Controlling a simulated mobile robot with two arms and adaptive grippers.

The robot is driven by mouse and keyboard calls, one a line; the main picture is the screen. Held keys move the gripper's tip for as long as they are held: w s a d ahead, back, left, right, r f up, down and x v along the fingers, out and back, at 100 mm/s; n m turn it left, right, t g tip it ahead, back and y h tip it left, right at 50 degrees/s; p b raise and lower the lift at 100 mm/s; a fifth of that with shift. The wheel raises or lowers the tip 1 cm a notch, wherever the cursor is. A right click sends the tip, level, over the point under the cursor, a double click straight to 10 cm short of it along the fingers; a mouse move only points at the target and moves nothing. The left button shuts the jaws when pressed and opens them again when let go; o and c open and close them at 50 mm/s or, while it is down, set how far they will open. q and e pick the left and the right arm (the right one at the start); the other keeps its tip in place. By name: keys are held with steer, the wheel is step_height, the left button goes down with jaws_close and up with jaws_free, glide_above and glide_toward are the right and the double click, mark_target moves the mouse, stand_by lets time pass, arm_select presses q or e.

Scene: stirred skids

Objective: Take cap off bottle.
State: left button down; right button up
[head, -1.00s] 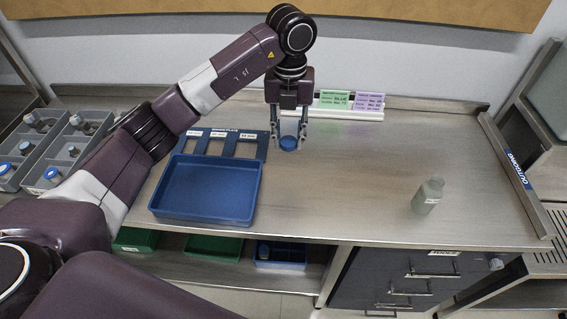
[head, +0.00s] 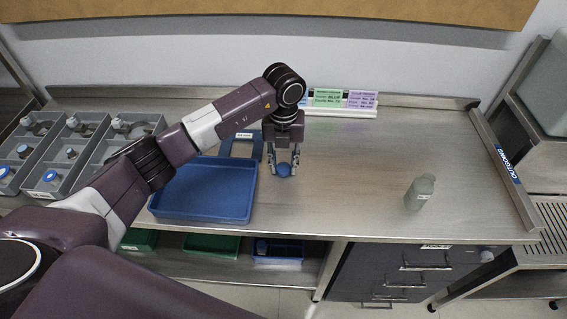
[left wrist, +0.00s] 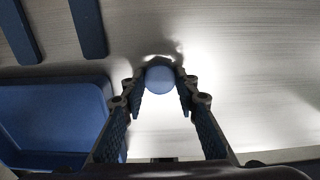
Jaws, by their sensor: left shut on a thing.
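My left gripper (head: 285,166) is shut on a round blue cap (head: 284,171), just right of the blue tray (head: 252,207). In the left wrist view the cap (left wrist: 160,80) sits between the two fingertips (left wrist: 160,90) over the bare metal bench. I cannot tell whether it touches the bench. A grey-green bottle (head: 419,193) stands upright on the right part of the bench, well apart from the gripper. No blue cap shows on its neck. My right gripper is not in view.
A blue plate with cutouts (head: 241,151) lies behind the tray. Grey bins (head: 62,160) with several blue-topped items are at left. Colored label cards (head: 343,99) stand at the back. A rail marked outgoing (head: 507,165) edges the right side. The bench's middle is clear.

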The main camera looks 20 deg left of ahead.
arm_select(q)
steer(key=shift+f, duration=0.2)
steer(key=c, duration=1.5)
jaws_free()
steer(key=shift+r, duration=0.15)
